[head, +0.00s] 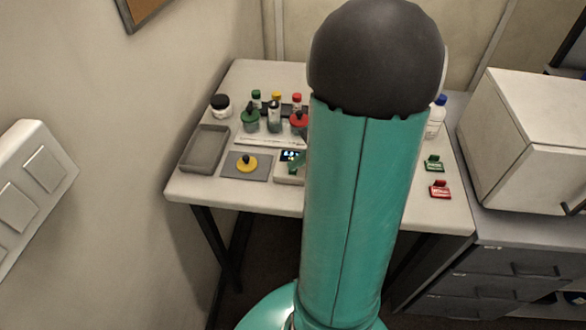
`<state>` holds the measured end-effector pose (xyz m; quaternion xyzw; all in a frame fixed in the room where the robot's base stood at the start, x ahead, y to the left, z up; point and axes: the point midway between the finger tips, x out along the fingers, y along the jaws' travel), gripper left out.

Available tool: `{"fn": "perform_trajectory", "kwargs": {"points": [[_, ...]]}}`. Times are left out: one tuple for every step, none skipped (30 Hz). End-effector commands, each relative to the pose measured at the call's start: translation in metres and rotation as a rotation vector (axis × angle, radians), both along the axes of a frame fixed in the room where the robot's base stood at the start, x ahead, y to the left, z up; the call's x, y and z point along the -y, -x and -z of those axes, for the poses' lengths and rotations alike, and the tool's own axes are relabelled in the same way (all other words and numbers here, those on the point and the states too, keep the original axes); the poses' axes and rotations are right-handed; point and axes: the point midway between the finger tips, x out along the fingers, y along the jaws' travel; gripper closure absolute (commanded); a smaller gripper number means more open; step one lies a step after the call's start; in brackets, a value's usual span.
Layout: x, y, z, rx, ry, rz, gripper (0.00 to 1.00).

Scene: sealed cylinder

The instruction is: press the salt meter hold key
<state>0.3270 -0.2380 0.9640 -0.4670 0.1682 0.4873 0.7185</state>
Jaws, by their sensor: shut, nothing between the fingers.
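A pale device with a small dark lit display (290,155), which looks like the salt meter (284,179), lies on the table near its front middle. My teal arm link stands in front of it and hides its right side. A small green shape shows just below the display; I cannot tell whether it is part of the meter or something over it. I cannot make out the hold key. My gripper does not show; my arm blocks the middle of the view.
On the white table (205,190) are a grey tray (204,150), a yellow-knobbed piece (247,163) on a grey mat, and several capped bottles behind. Green (433,163) and red (440,189) clips lie right. A white box (525,140) stands beside the table.

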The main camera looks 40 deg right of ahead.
Motion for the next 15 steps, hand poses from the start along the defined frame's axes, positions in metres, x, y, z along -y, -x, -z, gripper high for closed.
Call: {"fn": "perform_trajectory", "kwargs": {"points": [[0.0, 0.0001, 0.0009, -0.001, 0.0, 0.001, 1.0], [0.0, 0.0001, 0.0012, -0.001, 0.0, 0.001, 1.0], [0.0, 0.0001, 0.0012, -0.001, 0.0, 0.001, 1.0], [0.0, 0.0001, 0.001, 0.0, 0.0, 0.0, 1.0], [0.0, 0.0001, 0.001, 0.0, 0.0, 0.0, 1.0], [0.0, 0.0001, 0.001, 0.0, 0.0, 0.0, 1.0], [0.0, 0.0001, 0.001, 0.0, 0.0, 0.0, 1.0], [0.0, 0.0001, 0.001, 0.0, 0.0, 0.0, 1.0], [-0.0001, 0.0001, 0.001, 0.0, 0.0, 0.0, 1.0], [0.0, 0.0001, 0.0009, 0.0, 0.0, 0.0, 1.0], [0.0, 0.0001, 0.0005, 0.0, 0.0, 0.0, 1.0], [0.0, 0.0, -0.0003, 0.0, 0.0, 0.0, 1.0], [0.0001, -0.0001, -0.0013, 0.001, 0.0, -0.001, 1.0], [0.0, -0.0001, -0.0025, 0.001, 0.0, 0.0, 1.0], [0.0, -0.0002, -0.0044, 0.002, 0.001, -0.001, 1.0]]}}
